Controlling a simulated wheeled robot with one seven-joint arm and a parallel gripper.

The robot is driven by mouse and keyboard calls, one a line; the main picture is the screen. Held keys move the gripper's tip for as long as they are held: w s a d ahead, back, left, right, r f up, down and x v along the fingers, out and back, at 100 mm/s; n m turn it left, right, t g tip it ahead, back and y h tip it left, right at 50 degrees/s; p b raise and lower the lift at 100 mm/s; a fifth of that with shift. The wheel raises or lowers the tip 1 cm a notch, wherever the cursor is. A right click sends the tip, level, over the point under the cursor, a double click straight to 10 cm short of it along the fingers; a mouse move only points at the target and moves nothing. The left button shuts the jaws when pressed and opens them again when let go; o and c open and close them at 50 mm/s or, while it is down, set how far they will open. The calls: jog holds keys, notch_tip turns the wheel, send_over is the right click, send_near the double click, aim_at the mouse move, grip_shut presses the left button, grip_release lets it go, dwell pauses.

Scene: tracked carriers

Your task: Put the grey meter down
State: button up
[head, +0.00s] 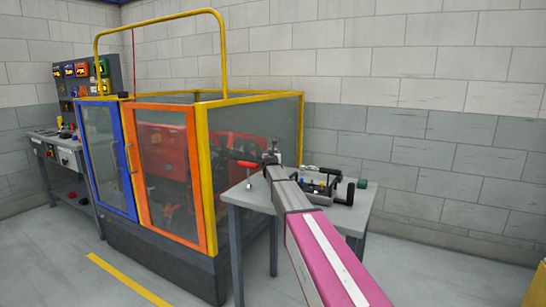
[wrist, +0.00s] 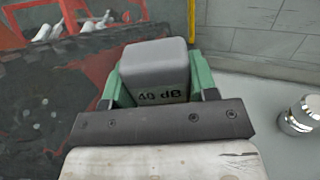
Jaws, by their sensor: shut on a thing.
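My gripper (wrist: 156,78) is shut on the grey meter (wrist: 155,58), a rounded grey block marked "40 dB", with a green finger on each side of it. In the head view my arm reaches out over the grey table (head: 236,196), and the gripper end is near the table's far left part, beside the glazed enclosure. The meter cannot be made out clearly there. In the wrist view the pale table top lies to the right of the meter, and how high the meter is above it cannot be told.
A small silver cylinder (wrist: 298,115) stands on the table at right in the wrist view. A dark wheeled carrier (head: 322,184) and a small green object (head: 362,183) are on the table's right part. The enclosure (head: 200,170) with blue and orange doors stands left.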

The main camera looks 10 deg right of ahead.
jog(key=shift+f, duration=0.15)
jog(key=o, duration=1)
jog(key=shift+o, duration=0.2)
jog(key=shift+r, duration=0.2)
jog(key=v, duration=1.2)
